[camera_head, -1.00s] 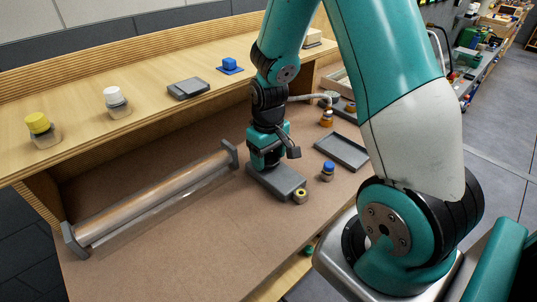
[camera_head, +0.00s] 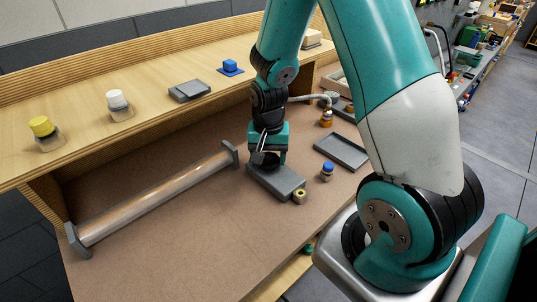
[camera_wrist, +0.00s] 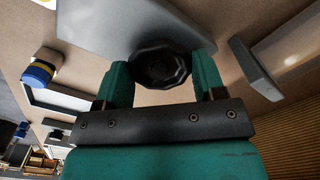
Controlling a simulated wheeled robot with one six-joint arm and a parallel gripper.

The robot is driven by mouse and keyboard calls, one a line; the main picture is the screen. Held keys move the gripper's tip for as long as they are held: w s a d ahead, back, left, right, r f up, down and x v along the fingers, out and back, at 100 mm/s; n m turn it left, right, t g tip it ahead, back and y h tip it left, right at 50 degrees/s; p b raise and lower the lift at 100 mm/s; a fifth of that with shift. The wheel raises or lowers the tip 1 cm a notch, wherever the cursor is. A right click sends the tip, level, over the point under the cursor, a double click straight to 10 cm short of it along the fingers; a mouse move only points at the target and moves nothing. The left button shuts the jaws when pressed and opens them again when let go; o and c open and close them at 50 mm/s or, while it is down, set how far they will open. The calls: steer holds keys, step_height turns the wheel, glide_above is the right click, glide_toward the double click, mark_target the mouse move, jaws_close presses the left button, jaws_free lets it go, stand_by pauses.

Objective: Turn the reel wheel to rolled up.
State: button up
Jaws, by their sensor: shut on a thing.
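My gripper (camera_head: 268,164) points down over a flat grey base (camera_head: 286,184) in the middle of the bench. In the wrist view, my gripper (camera_wrist: 161,75) has its two teal fingers on either side of a dark faceted wheel (camera_wrist: 163,62), shut on it. The wheel stands on the grey base, which also shows in the wrist view (camera_wrist: 100,25). In the head view the wheel is mostly hidden by my gripper. A long shiny roll (camera_head: 155,198) lies between two grey end brackets (camera_head: 76,240) to the left.
A blue-capped jar (camera_head: 327,171) and a small yellowish roll (camera_head: 299,196) stand close to the base on the right. A grey tray (camera_head: 342,152) lies behind. Jars with yellow (camera_head: 43,130) and white caps (camera_head: 117,102) stand on the shelf. The front of the bench is clear.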

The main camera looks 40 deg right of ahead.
mark_target(269, 158)
steer(key=shift+m, duration=0.6)
steer(key=shift+d, duration=0.1)
steer(key=o, duration=0.9)
steer(key=shift+r, duration=0.1)
step_height(269, 158, up, 17)
steer(key=shift+r, duration=0.15)
